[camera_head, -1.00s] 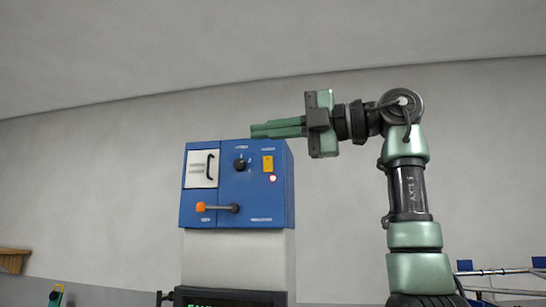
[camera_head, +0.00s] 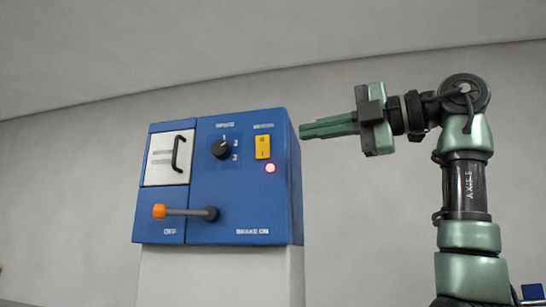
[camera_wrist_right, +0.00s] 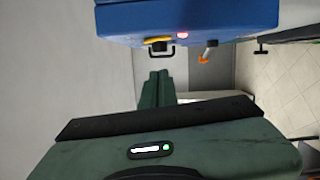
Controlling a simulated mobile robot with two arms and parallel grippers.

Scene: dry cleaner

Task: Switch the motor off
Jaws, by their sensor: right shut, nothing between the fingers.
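A blue control box (camera_head: 225,195) stands on a pale column left of centre in the head view. Its front has a yellow rocker switch (camera_head: 263,147) at upper right with a lit red lamp (camera_head: 270,168) below it. A black rotary knob (camera_head: 221,149) marked 1, 2, 3 sits beside the switch. An orange-tipped lever (camera_head: 185,212) lies level, its tip to the left near the label OFF. My right gripper (camera_head: 303,131) is shut and empty, level with the box's upper right side. In the wrist view the gripper (camera_wrist_right: 158,80) is below the box (camera_wrist_right: 190,20). My left gripper is not seen.
A white panel with a black handle (camera_head: 178,154) is on the box's upper left. The pale column (camera_head: 220,277) supports the box. A plain wall is behind. Tiled floor (camera_wrist_right: 285,95) shows in the wrist view. Free space surrounds the right gripper.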

